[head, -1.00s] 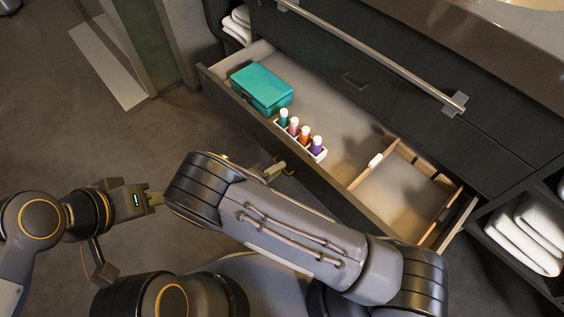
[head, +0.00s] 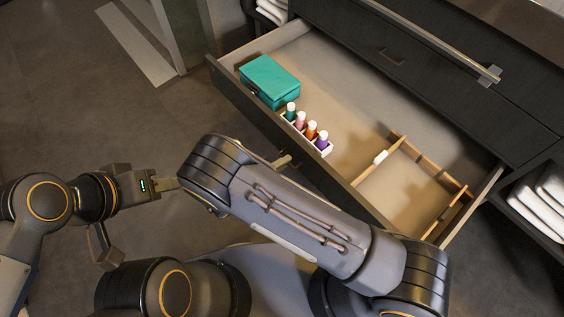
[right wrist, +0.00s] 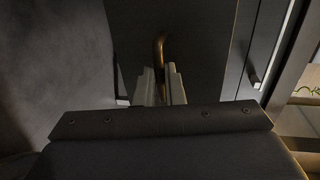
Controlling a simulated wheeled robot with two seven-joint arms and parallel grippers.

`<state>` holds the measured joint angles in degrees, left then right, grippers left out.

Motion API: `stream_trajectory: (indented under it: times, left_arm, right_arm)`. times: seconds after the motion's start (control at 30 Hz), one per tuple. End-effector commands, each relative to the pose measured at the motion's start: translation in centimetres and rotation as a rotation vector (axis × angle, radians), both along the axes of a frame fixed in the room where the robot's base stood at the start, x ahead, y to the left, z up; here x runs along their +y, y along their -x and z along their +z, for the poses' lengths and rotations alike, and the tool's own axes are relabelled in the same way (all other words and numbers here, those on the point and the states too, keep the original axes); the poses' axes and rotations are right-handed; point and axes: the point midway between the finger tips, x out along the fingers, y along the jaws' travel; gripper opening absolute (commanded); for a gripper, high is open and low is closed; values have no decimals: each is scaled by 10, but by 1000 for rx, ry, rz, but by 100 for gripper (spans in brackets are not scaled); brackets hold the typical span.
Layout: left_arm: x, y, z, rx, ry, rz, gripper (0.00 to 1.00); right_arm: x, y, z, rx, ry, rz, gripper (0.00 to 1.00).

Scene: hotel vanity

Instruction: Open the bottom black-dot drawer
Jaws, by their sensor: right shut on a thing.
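The drawer (head: 345,88) stands well out from the dark vanity cabinet, its inside open to view. No black dot can be made out on it. My right gripper (head: 284,161) is at the outer face of the drawer front, partly hidden by my right arm. In the right wrist view, my right gripper (right wrist: 162,82) is shut on the brass drawer handle (right wrist: 160,48). My left gripper (head: 168,185) is away from the drawer, at the left, its tips close to my right arm in the picture; its jaw opening cannot be made out.
In the drawer are a teal box (head: 269,79), a white holder (head: 325,151) with several small bottles and a wooden divider (head: 408,154). Above is another closed front with a handle (head: 392,56) and a long metal rail (head: 430,40). White towels (head: 535,205) lie at right.

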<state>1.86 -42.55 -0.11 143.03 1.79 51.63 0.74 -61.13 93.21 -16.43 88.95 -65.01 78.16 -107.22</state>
Motion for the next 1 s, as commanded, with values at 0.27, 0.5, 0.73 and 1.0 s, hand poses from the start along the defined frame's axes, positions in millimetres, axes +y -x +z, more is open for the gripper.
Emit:
stream_trajectory:
  times: [0.27,0.5,0.73,1.0]
  left_arm:
    - [0,0,0,0,0,0,36]
    - [0,0,0,0,0,0,36]
    - [0,0,2,0,0,0,36]
    - [0,0,12,0,0,0,36]
  right_arm:
    - [-1,1,-1,3,1,-3,17]
    - [0,0,0,2,0,-2,30]
    - [6,4,2,0,-2,1,30]
    - [40,31,12,0,-1,1,30]
